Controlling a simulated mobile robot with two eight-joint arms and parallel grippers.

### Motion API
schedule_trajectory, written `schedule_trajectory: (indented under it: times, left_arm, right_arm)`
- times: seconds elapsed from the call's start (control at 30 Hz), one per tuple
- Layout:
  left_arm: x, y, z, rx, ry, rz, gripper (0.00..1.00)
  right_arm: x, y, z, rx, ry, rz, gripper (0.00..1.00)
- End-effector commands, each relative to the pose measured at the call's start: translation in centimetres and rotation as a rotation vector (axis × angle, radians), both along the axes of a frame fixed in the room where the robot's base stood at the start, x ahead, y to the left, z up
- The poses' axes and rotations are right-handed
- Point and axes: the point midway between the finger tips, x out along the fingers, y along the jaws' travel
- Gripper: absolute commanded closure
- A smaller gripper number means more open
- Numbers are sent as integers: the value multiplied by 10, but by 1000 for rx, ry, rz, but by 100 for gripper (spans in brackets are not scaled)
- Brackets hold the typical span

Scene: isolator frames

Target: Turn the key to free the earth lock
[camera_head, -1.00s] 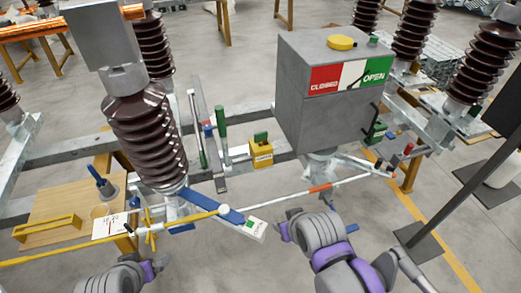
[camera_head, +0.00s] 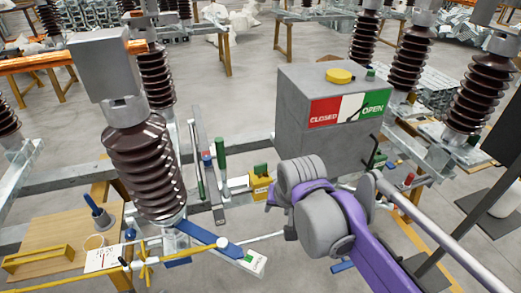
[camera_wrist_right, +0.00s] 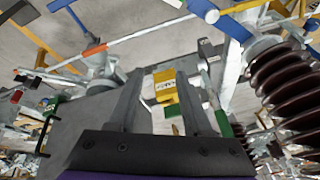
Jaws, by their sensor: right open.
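The earth lock looks to be the small yellow box (camera_head: 261,188) with a green part on top, on the grey steel frame left of the grey drive box. In the right wrist view the yellow box (camera_wrist_right: 165,88) shows between the fingertips of my right gripper (camera_wrist_right: 159,76), with a dark label on its face. A green piece (camera_wrist_right: 173,110) shows close to it; I cannot tell whether this is the key. My right gripper is open, and no contact with the box shows. In the head view my right wrist hides its fingers. My left gripper is out of view.
The grey drive box (camera_head: 325,115) with CLOSED and OPEN labels stands behind my right arm. A ribbed brown insulator (camera_head: 147,170) stands to the left. A blue-ended bar (camera_head: 205,238) and a yellow rod (camera_head: 180,253) cross the front. A green-handled lever (camera_head: 221,150) stands left of the lock.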

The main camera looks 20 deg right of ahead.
Motion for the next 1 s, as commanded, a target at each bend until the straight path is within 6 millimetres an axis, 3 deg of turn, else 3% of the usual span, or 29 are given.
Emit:
schedule_trajectory:
  times: [0.03,0.2,0.5,0.7,1.0]
  left_arm:
    - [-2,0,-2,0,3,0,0]
    - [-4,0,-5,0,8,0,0]
    - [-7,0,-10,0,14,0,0]
    - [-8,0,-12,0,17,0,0]
    - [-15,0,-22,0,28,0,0]
  right_arm:
    - [21,-1,12,27,31,-66,50]
    - [82,-5,42,113,133,-321,50]
    - [174,-15,53,200,294,-777,50]
    - [202,-18,44,215,351,-975,50]
    - [207,-19,28,215,370,-1032,50]
